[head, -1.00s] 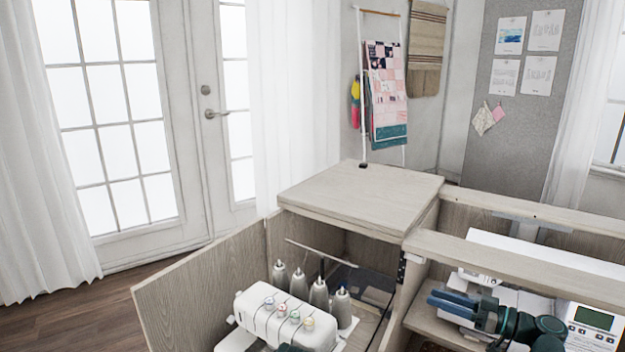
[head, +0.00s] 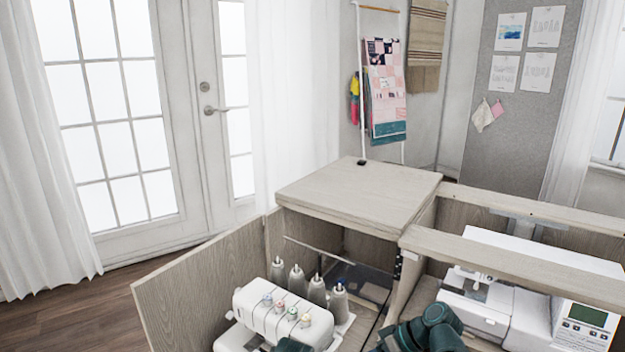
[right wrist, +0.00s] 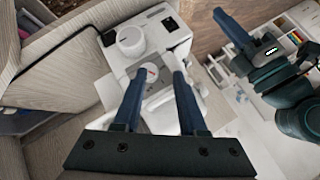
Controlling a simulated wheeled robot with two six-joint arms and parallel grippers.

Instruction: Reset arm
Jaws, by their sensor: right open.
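My right gripper (right wrist: 155,95) shows in the right wrist view, its two blue fingers spread apart with nothing between them. A white machine with a round dial (right wrist: 131,40) lies beyond the fingertips; I cannot tell whether they touch it. Another dark teal arm with blue fingers, my left gripper (right wrist: 240,48), is at the right of that view; its opening is unclear. In the head view, dark teal arm links of mine show at the bottom edge, and no fingertips are visible there.
The wooden cabinet (head: 360,195) has its left door (head: 195,290) swung open. A white serger (head: 268,315) with several thread cones (head: 297,280) sits in the left bay. A white sewing machine (head: 520,305) with a small screen stands in the right bay behind a wooden rail (head: 510,262).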

